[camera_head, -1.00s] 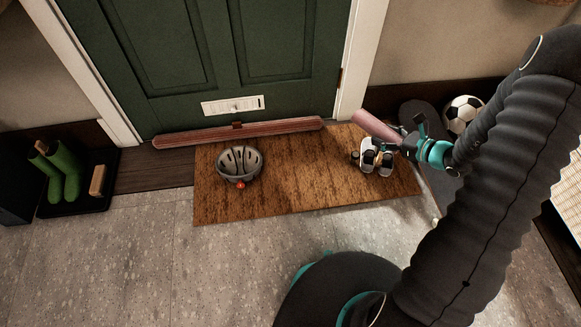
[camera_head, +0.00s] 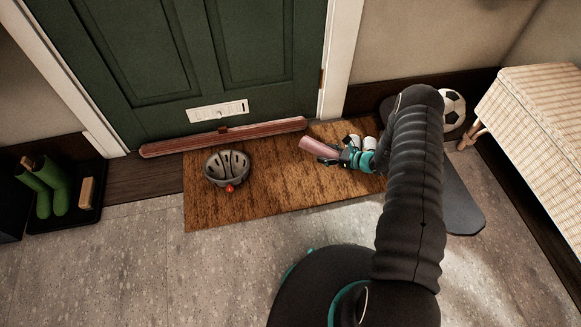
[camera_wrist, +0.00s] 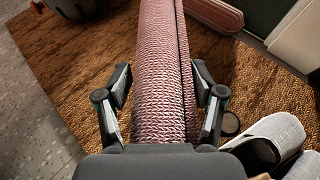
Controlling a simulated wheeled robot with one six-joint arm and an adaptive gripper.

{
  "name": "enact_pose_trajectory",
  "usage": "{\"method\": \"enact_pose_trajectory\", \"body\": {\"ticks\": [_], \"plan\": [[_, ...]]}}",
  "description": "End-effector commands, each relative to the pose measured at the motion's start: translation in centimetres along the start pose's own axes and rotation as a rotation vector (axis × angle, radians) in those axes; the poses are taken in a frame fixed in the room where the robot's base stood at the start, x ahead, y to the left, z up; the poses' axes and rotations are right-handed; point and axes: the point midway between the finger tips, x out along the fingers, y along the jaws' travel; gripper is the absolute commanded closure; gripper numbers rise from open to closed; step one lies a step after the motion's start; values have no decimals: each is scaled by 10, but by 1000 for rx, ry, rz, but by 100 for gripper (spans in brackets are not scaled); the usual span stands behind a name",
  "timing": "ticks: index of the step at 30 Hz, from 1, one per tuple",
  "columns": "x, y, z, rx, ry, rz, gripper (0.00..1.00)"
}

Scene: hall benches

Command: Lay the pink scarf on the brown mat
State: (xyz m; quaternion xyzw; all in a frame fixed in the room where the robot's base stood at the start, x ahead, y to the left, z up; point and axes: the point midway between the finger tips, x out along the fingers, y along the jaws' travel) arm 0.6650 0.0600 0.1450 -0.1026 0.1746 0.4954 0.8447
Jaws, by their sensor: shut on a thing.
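The pink scarf (camera_head: 318,148) is a rolled, knitted bundle held above the brown mat (camera_head: 262,205). In the wrist view the scarf (camera_wrist: 161,75) runs lengthwise between the two fingers. My gripper (camera_head: 343,156) is shut on the scarf, over the right half of the mat; it also shows in the wrist view (camera_wrist: 163,90). The mat (camera_wrist: 75,62) lies below the scarf in the wrist view. How high the scarf is above the mat is hard to tell.
A grey helmet (camera_head: 227,168) sits on the mat's left part. White shoes (camera_head: 369,143) stand behind my gripper. A red draught roll (camera_head: 222,137) lies along the green door (camera_head: 215,60). A skateboard (camera_head: 460,200) and football (camera_head: 452,106) are at right. Mid-mat is clear.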

Motion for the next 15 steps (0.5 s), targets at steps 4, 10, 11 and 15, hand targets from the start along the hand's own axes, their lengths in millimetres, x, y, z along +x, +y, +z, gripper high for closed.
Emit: {"method": "enact_pose_trajectory", "body": {"ticks": [4, 10, 11, 15], "plan": [[12, 4, -8, -2, 0, 6, 71], [48, 19, -15, -3, 0, 9, 71], [54, 21, -16, -3, 0, 10, 71], [84, 32, -22, -4, 0, 9, 71]]}}
